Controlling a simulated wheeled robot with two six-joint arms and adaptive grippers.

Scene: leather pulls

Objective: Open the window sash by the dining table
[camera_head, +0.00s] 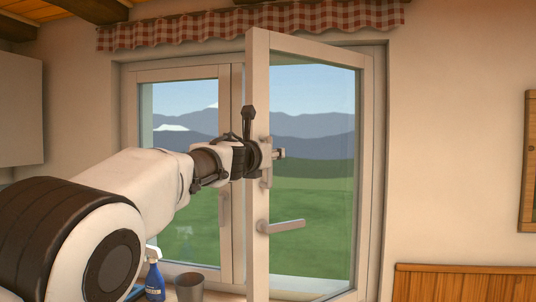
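The window sash (257,190) stands partly open. Its free left edge is swung toward me, and its hinge side is at the right of the frame. Its lever handle (280,226) sits low on the left stile and points right. My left arm reaches in from the left, and my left gripper (275,154) is at the stile, above the handle. It overlaps the sash edge in the picture; I cannot tell whether it touches or how its fingers are set. My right gripper is not in view.
A second sash (182,75) at the left looks closed. A blue spray bottle (154,278) and a grey cup (189,288) stand low by the window. A checked valance (250,22) hangs above.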

